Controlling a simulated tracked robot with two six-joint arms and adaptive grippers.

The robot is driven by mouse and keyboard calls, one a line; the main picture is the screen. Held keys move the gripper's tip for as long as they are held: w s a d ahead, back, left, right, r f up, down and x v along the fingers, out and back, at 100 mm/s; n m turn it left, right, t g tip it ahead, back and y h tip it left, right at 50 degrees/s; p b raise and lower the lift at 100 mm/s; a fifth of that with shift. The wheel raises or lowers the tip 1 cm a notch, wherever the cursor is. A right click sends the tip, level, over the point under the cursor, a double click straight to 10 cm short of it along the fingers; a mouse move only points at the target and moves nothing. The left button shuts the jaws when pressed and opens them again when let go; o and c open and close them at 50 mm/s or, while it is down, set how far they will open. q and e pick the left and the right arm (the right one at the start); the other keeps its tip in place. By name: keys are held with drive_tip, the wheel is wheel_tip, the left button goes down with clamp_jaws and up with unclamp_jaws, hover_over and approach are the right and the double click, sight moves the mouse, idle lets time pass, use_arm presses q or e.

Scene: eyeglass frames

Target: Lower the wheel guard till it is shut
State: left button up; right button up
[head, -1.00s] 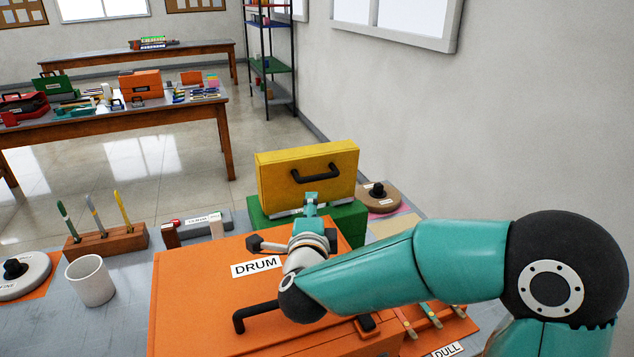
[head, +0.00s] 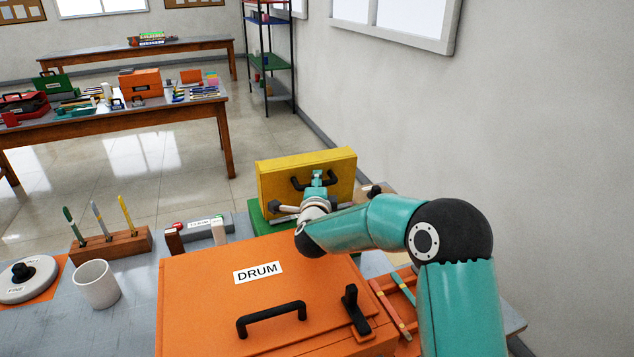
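The wheel guard appears to be the yellow panel (head: 275,180) with a black handle (head: 299,181). It stands raised, close to upright, over a green base (head: 257,221). My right gripper (head: 317,177) reaches over the orange box and is in front of the panel, at its black handle. The gripper and wrist hide part of the handle, the panel's lower edge and much of the green base. Whether the fingers touch or hold the handle cannot be told. My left gripper is not in view.
An orange box labelled DRUM (head: 205,290), with a black handle and black latch, fills the front under my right arm. A white cup (head: 96,284), a wooden tool block (head: 111,244) and a round grey knob piece (head: 25,281) stand to the left. Colored sticks (head: 390,308) lie right.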

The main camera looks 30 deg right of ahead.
drive_tip(key=shift+w+d, duration=0.1)
drive_tip(key=shift+c, duration=0.3)
clamp_jaws()
drive_tip(key=shift+d, duration=0.15)
